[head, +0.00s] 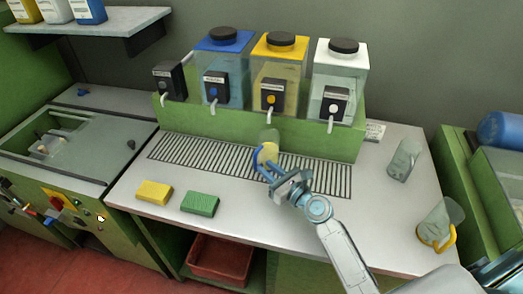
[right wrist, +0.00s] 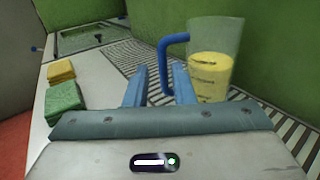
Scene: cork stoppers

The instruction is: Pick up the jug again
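A clear jug with a blue handle and yellow liquid in it (head: 268,153) stands upright on the slotted drip grate, below the yellow-topped tank. My right gripper (head: 275,178) is in front of it, on the handle side. In the right wrist view the jug (right wrist: 212,72) is right of the fingers, and its blue handle (right wrist: 165,62) reaches down between the open fingertips (right wrist: 160,82). I cannot tell whether either finger touches the handle. My left gripper is not in view.
Three tanks with blue, yellow and white tops (head: 283,70) stand behind the grate (head: 325,178). Yellow (head: 154,192) and green (head: 200,204) sponges lie at the left front. A clear vessel (head: 403,160) and a yellow-handled jug (head: 440,222) are at the right.

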